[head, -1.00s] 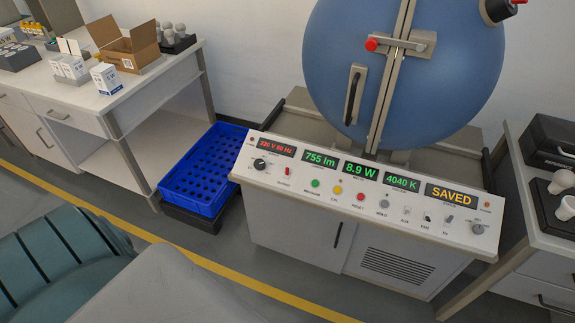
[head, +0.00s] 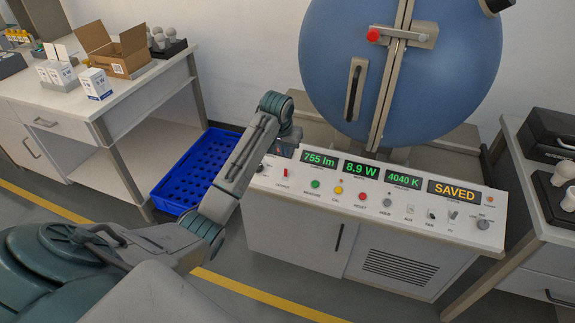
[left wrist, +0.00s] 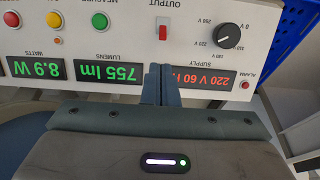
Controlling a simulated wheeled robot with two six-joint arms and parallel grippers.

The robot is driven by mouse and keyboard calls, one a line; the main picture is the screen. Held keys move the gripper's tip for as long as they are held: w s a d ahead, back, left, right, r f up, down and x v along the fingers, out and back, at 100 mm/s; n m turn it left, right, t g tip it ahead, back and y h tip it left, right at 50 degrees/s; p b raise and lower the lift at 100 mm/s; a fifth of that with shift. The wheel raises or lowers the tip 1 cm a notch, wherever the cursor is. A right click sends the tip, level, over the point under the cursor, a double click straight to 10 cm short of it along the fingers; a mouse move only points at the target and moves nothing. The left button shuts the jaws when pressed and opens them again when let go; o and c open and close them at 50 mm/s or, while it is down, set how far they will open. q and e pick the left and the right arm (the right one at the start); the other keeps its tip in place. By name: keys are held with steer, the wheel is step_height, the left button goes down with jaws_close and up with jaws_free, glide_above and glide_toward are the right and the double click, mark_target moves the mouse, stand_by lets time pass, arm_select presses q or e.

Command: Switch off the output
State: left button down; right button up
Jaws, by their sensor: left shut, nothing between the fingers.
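The red OUTPUT switch (head: 285,172) is on the left part of the white control panel (head: 330,203). In the left wrist view the OUTPUT switch (left wrist: 163,31) shows upside down, just beyond my fingertips. In the left wrist view my left gripper (left wrist: 161,84) is shut and empty, between the lit supply display (left wrist: 205,87) and the lumens display (left wrist: 106,72), with a gap to the switch. My right gripper is not in view.
Green (head: 315,184), yellow (head: 338,190) and red (head: 362,196) buttons sit right of the switch. The supply knob (left wrist: 227,37) is on its other side. A blue sphere (head: 400,70) stands behind the panel. A blue crate (head: 175,207) is at left.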

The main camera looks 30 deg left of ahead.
mark_target(289, 170)
arm_select(q)
steer(key=shift+w+r, duration=0.15)
steer(key=shift+r, duration=0.25)
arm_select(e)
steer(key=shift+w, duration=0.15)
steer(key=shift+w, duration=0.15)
